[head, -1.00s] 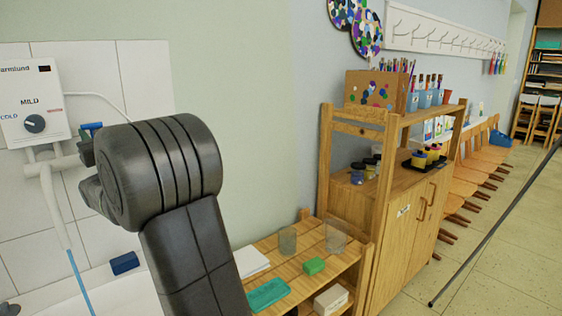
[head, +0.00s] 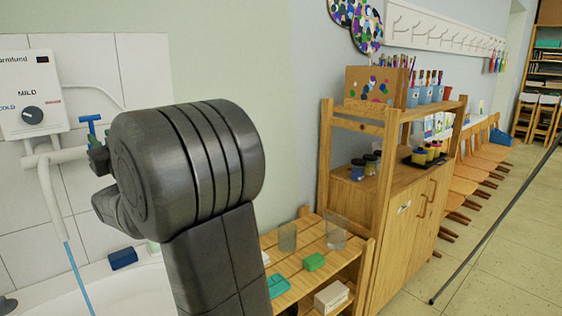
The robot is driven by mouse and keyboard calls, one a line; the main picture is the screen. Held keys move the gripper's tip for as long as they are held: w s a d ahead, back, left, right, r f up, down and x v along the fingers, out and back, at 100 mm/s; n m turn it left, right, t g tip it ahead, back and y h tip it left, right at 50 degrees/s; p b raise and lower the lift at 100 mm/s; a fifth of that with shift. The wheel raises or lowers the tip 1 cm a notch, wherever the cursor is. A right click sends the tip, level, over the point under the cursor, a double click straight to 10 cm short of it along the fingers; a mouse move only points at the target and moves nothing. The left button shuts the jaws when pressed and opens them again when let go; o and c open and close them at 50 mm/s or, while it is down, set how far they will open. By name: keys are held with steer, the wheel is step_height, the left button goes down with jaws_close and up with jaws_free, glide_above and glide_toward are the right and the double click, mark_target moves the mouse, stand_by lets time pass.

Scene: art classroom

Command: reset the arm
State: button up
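My arm (head: 225,170) stands large in the left middle of the head view, dark grey with ribbed bands at its elbow. Its upper link runs down out of the bottom of the frame. A smaller dark part of my arm shows at the left of the elbow, in front of the tiled wall. I cannot make out gripper fingers, so whether the gripper is open or holds anything does not show.
A white water heater (head: 30,95) with a pipe and a sink (head: 125,295) are close on the left.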

mark_target(92, 126)
steer(key=b+v, duration=0.1)
steer(key=v, duration=0.5)
steer(key=p+x, duration=0.3)
steer(key=x, duration=1)
steer(key=shift+w+a+r, duration=0.15)
steer(key=shift+a, duration=0.05)
steer(key=shift+w+a+r+p, duration=0.1)
steer(key=shift+a+r+p, duration=0.1)
steer(key=shift+p, duration=0.55)
steer(key=shift+d+r+p, duration=0.1)
steer(key=shift+p, duration=0.75)
steer(key=shift+w+g+h+p, duration=0.2)
steer(key=shift+g+h+p, duration=0.25)
steer(key=shift+p, duration=1.25)
steer(key=w+a+m+g+h+p, duration=0.1)
steer(key=h+p, duration=0.1)
steer(key=p, duration=0.8)
steer(key=shift+w+a+r, duration=0.1)
steer(key=shift+a, duration=0.05)
steer(key=b+v, duration=0.4)
steer(key=v, duration=0.7)
steer(key=shift+d, duration=0.35)
